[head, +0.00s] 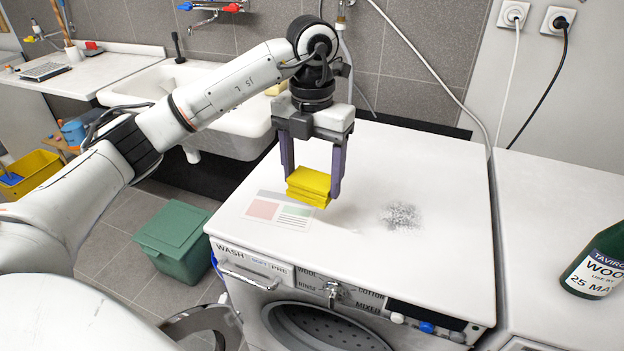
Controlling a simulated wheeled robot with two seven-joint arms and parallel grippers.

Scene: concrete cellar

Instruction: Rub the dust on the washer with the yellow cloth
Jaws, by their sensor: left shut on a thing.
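The white washer (445,190) stands in the middle of the head view. A grey speckled patch of dust (402,215) lies on its top, right of centre. My left gripper (312,190) is shut on the folded yellow cloth (309,184), its fingers on either side. The cloth is over the left front part of the washer's top, left of the dust and apart from it. I cannot tell whether the cloth touches the top. My right gripper is not in view.
A printed label (276,211) lies on the washer's top beside the cloth. A green bottle (598,262) stands on the white surface at the right. A sink (225,110) is behind my left arm. A green bin (173,240) stands on the floor at left.

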